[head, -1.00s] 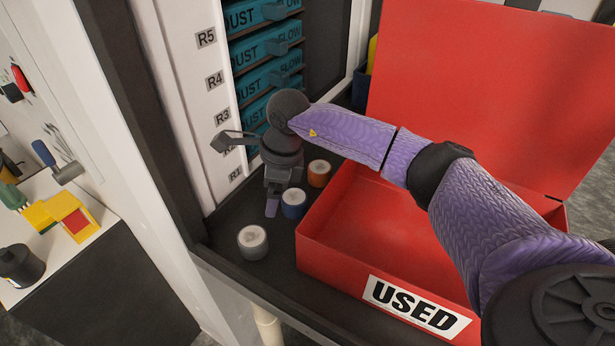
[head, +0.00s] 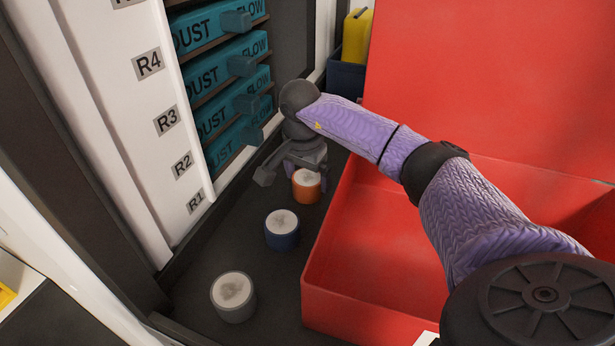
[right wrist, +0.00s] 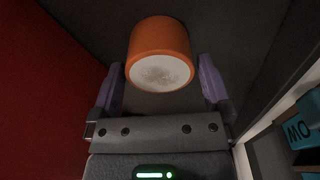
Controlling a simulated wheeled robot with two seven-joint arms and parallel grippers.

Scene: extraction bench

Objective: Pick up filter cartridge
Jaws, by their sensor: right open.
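Three short round filter cartridges with pale tops stand upright on the dark shelf: an orange one (head: 307,190), a blue one (head: 282,232) and a grey one (head: 234,297). My right gripper (head: 305,170) is open and empty, pointing down at the orange cartridge and partly covering its back. In the right wrist view the orange cartridge (right wrist: 160,40) shows in the gap between the two purple-tipped fingers, with space on both sides. I cannot tell how far down the fingers reach beside it. My left gripper is not in view.
A red open box (head: 322,290) stands close to the right of the cartridges, its lid raised behind. A rack of teal slabs (head: 222,77) and a white panel labelled R1 to R4 (head: 160,150) rise on the left. A yellow item (head: 357,35) stands at the back.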

